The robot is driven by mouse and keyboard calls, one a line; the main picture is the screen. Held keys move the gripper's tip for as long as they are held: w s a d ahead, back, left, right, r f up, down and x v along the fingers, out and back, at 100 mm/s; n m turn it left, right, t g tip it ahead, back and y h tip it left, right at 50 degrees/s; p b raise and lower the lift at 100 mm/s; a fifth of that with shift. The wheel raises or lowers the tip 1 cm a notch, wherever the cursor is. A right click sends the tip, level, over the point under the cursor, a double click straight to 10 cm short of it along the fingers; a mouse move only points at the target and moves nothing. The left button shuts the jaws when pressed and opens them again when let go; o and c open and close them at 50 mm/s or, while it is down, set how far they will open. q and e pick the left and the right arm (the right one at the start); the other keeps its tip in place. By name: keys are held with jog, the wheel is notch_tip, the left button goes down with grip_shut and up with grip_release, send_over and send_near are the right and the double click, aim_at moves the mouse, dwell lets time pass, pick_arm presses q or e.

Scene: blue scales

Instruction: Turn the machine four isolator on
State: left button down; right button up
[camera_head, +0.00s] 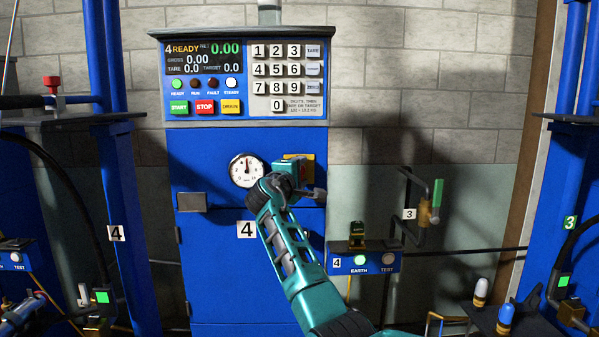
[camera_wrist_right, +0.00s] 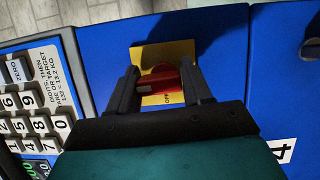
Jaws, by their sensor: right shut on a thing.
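The machine four isolator is a red rotary knob (camera_wrist_right: 160,80) on a yellow plate (camera_wrist_right: 178,50), set in the blue front of machine 4. The plate's edge also shows in the head view (camera_head: 308,160), where my right arm hides most of the knob. My right gripper (camera_head: 298,175) is at the isolator; in the wrist view its two dark fingers (camera_wrist_right: 160,88) are closed on either side of the red knob. The word OFF is readable on the plate beside the knob. My left gripper is not in view.
Above is the control panel with its lit display (camera_head: 203,56) reading 4 READY and a keypad (camera_head: 287,75). A round dial (camera_head: 246,170) sits just left of the isolator. An earth test box (camera_head: 362,262) is lower right. A green-handled valve (camera_head: 437,195) is further right.

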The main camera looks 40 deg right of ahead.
jog(key=shift+m, duration=0.3)
dwell(0.4)
jog(key=o, duration=1)
jog(key=shift+c, duration=0.2)
jog(key=v, duration=1.3)
